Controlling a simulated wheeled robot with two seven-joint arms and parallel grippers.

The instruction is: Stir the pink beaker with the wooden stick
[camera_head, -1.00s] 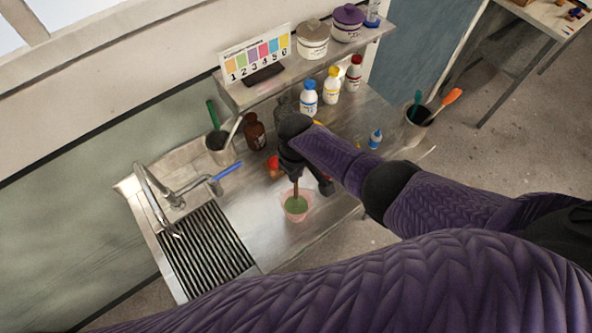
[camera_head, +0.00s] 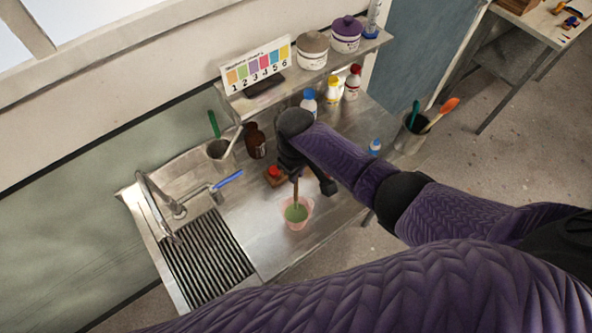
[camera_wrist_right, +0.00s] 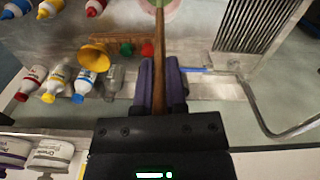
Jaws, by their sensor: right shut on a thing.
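The pink beaker (camera_head: 298,218) stands on the steel counter near its front edge, with green liquid inside. The wooden stick (camera_head: 296,190) points down, its lower end in the beaker's liquid. My right gripper (camera_head: 296,174) is above the beaker and shut on the stick's upper part. In the right wrist view, the stick (camera_wrist_right: 159,50) runs between the fingers of my right gripper (camera_wrist_right: 160,75) toward the beaker (camera_wrist_right: 160,4), which is cut off by the top edge. My left gripper is not in view.
A sink with a faucet (camera_head: 160,205) and ribbed drainboard (camera_head: 205,258) lies left. A brown bottle (camera_head: 256,141) and a red-topped item (camera_head: 274,174) stand behind the beaker. A shelf (camera_head: 240,103) with jars and a number card is at the back.

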